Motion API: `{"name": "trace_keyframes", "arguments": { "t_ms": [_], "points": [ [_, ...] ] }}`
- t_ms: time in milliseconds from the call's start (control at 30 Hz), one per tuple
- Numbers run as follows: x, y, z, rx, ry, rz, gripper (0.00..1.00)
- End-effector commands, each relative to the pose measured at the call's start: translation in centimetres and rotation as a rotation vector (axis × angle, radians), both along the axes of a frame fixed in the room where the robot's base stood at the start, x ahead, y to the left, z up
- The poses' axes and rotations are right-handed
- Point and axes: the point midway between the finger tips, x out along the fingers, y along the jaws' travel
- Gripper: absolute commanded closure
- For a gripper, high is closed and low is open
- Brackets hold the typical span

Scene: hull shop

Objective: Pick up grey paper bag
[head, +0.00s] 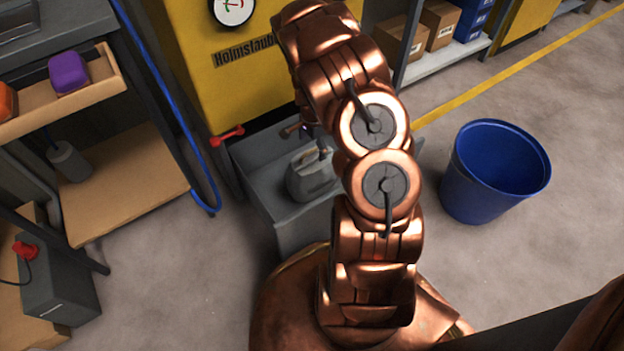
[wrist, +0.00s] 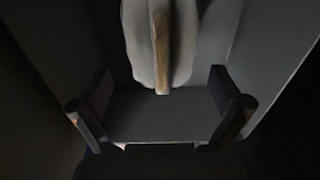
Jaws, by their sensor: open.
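The grey paper bag (head: 308,180) sits in a grey open-topped bin or trough (head: 250,172) below the yellow machine, partly hidden behind my arm in the head view. A narrow tan strip shows at its top. In the wrist view the pale bag (wrist: 184,45) with its tan strip hangs into the top middle of the picture. My gripper (wrist: 160,108) is open, its two dark fingers wide apart at left and right. Nothing is between the fingertips, and the bag appears beyond them. In the head view my gripper is mostly hidden by the arm.
A yellow machine (head: 200,75) stands behind the bin. A wooden-shelved bench (head: 130,185) with a purple item (head: 68,72) is at left, with a blue hose (head: 170,100) beside it. A blue bucket (head: 478,190) stands right on otherwise open floor.

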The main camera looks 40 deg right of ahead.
Motion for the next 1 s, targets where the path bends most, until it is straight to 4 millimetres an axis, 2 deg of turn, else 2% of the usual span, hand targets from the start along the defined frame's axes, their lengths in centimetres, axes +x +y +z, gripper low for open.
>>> {"name": "trace_keyframes", "arguments": {
  "t_ms": [200,367,700,1000],
  "points": [
    [0.1,-0.1,-2.1,-0.001,-0.002,-0.003,0.00],
    [0.1,-0.1,-3.0,-0.002,-0.003,-0.001,0.00],
    [0.2,0.1,-7.3,0.000,-0.001,0.000,0.00],
    [0.2,0.1,-7.6,-0.001,-0.003,0.000,0.00]
  ]
}}
